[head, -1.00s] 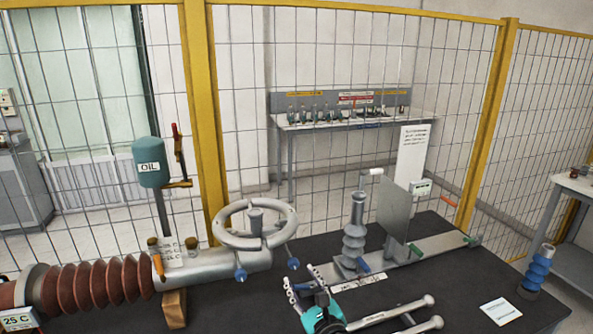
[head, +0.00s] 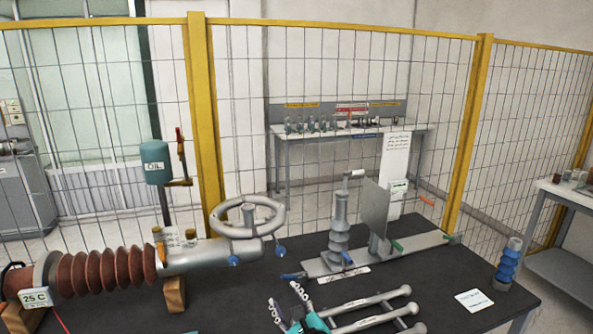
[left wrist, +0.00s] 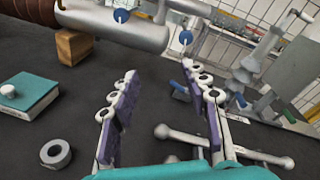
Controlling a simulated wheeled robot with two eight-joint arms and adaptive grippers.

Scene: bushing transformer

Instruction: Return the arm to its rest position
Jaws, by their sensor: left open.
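My left gripper (head: 285,297) is at the bottom middle of the head view, over the dark table and just left of two grey rods. Its two fingers are spread, with nothing between them. In the left wrist view the open fingers (left wrist: 158,78) with purple pads point toward the grey bushing head (left wrist: 115,24), and dark tabletop shows between them. My right gripper is not in view.
A stand with a grey insulator (head: 339,228) is behind the rods (head: 372,317). A teal block (left wrist: 28,95) and a grey ring (left wrist: 56,153) are on the table. A yellow-framed mesh fence stands behind.

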